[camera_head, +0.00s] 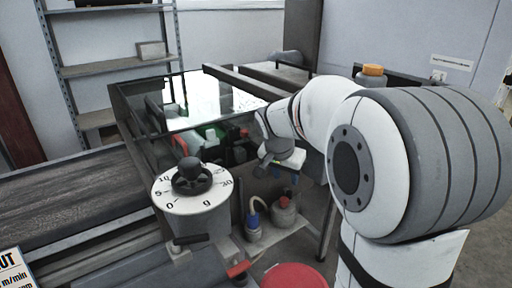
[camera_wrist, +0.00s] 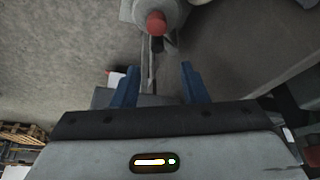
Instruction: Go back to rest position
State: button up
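My white and grey arm fills the right of the head view. Its gripper (camera_head: 287,174) hangs small and partly hidden by the wrist, at the open side of the glass-topped machine (camera_head: 145,137). In the wrist view my gripper (camera_wrist: 159,84) has its two blue fingers apart, with nothing clearly held between them. A grey rod runs beyond the fingertips toward a grey round-bodied thing with a red cap (camera_wrist: 157,23). I cannot tell how far below the fingers it is.
A white dial with a black knob (camera_head: 191,186), a red disc (camera_head: 293,277) and a red handle (camera_head: 238,269) stand in front. The conveyor belt (camera_head: 72,204) lies left. Capped containers (camera_head: 284,212) sit below my gripper. A shelf (camera_head: 112,68) stands behind.

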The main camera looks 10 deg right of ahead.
jog(key=s+a+r+n+y+p, duration=0.1)
jog(key=s+a+r+n+p, duration=0.1)
jog(key=s, duration=0.5)
jog(key=s+a+r+n+y+p, duration=0.1)
jog(key=s+a+r+n+p, duration=0.1)
jog(key=s+p, duration=0.3)
jog(key=s+a+r+n+y+p, duration=0.1)
jog(key=s+a+r+n+p, duration=0.1)
jog(key=s, duration=0.9)
jog(key=r+n+p, duration=0.1)
jog(key=n+p, duration=0.1)
jog(key=shift+a+n+g, duration=0.25)
jog(key=shift+n+g, duration=0.05)
jog(key=shift+g, duration=0.1)
jog(key=shift+r, duration=0.1)
